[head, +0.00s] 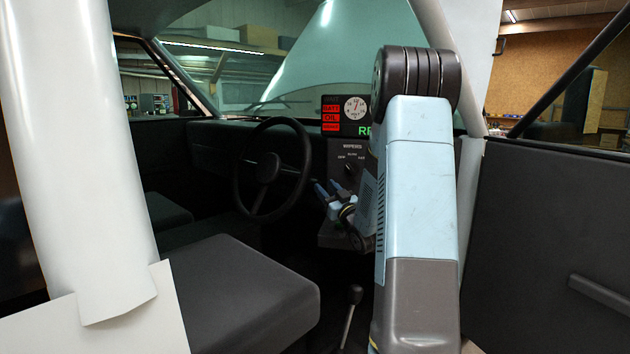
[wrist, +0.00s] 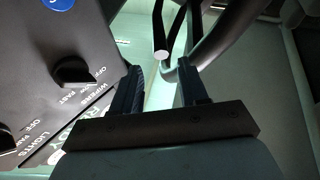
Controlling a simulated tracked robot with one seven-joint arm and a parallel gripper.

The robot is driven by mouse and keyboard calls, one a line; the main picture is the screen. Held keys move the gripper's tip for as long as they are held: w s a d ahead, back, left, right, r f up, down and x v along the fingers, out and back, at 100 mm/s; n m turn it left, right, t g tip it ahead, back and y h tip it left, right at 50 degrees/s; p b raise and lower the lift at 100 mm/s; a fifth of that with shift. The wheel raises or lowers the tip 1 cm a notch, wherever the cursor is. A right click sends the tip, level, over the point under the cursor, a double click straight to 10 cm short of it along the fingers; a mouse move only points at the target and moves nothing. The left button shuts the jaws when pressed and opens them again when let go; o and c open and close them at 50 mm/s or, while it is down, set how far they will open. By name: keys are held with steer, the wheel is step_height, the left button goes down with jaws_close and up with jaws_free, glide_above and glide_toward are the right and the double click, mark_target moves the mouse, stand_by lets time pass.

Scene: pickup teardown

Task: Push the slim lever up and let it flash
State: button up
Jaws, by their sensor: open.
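My gripper (head: 327,192) is open and empty beside the right side of the steering wheel (head: 268,168) in the head view. In the wrist view, its two dark fingers (wrist: 161,72) stand apart. A slim dark lever with a pale round end (wrist: 160,53) shows between and just beyond the fingertips. I cannot tell whether a finger touches it. The curved dark wheel rim (wrist: 222,40) passes behind and to the right of it. In the head view I cannot make out the slim lever near my gripper.
The dash panel with the wipers knob (head: 350,169) is close to my gripper; its knob (wrist: 76,72) also shows in the wrist view. A display (head: 345,115) shows red lamps and partly hidden green letters. A gear lever (head: 350,315) and a seat (head: 245,290) stand below.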

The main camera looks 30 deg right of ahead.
mark_target(311, 179)
steer(key=w, duration=0.8)
steer(key=shift+a+r, duration=0.3)
steer(key=shift+a, duration=0.05)
steer(key=shift+w+r, duration=0.25)
steer(key=shift+w, duration=0.4)
jaws_close()
